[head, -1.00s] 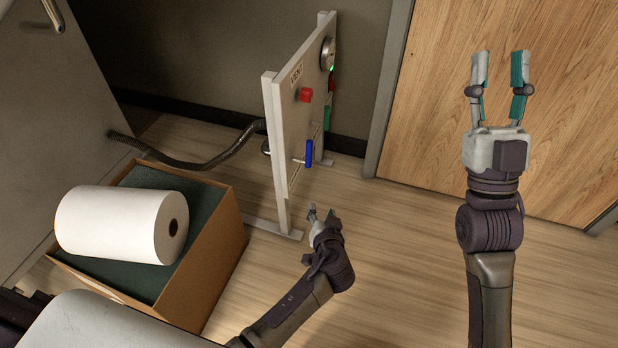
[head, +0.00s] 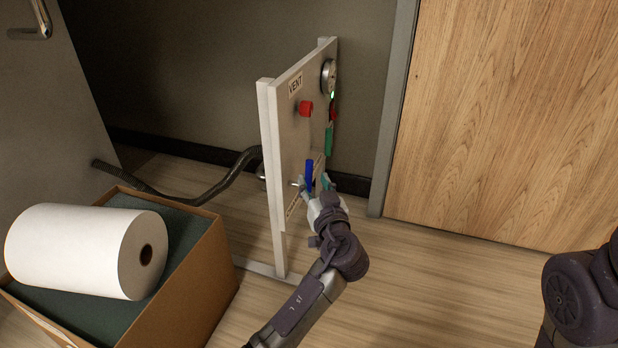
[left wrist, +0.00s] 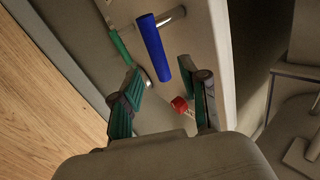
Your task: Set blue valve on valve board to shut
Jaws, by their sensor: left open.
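The valve board (head: 285,145) is a pale upright panel on a stand, seen at a steep angle in the head view. Its blue valve handle (head: 309,172) stands roughly upright, low on the board's face. My left gripper (head: 315,184) is open at the handle, with a finger on each side in the head view. In the left wrist view the blue handle (left wrist: 153,48) lies beyond and between the open fingers of my left gripper (left wrist: 160,76); I cannot tell whether they touch it. My right gripper is out of view; only part of the right arm shows.
A red knob (head: 305,108), a green handle (head: 329,139) and a round gauge (head: 328,76) are on the board. A grey hose (head: 225,182) runs behind it. A box (head: 190,285) with a white roll (head: 85,248) stands at left. The floor at right is clear.

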